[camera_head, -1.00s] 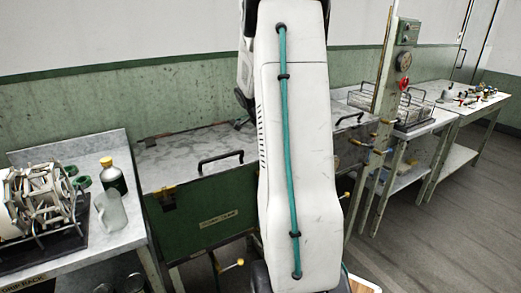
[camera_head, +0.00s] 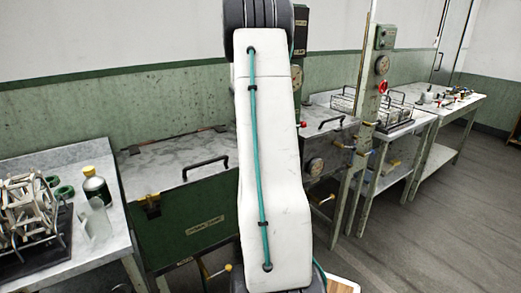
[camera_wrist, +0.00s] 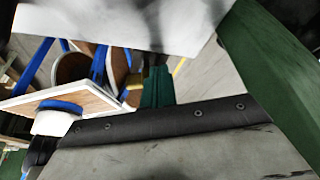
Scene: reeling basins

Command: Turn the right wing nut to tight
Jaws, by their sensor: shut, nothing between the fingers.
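I cannot make out a wing nut in either view. The green basin (camera_head: 190,225) has a grey lid (camera_head: 160,168) with a black handle (camera_head: 205,166) and a small yellow fitting (camera_head: 150,200) at its front left. A second lidded basin, with a dial gauge (camera_head: 315,167) on its front, stands to the right, partly hidden behind my white arm. My gripper shows in neither view. The wrist view shows a grey panel with a dark riveted edge (camera_wrist: 165,122), a green surface (camera_wrist: 270,70) and a blurred pale surface, none clearly a wing nut.
A table at left holds a white-framed reel (camera_head: 30,210), a bottle (camera_head: 95,186) and a clear jug (camera_head: 95,220). A green post with a gauge (camera_head: 382,65) and a red knob (camera_head: 383,87) stands at right. Wire racks rest on the table behind it. The floor (camera_head: 440,235) at right is clear.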

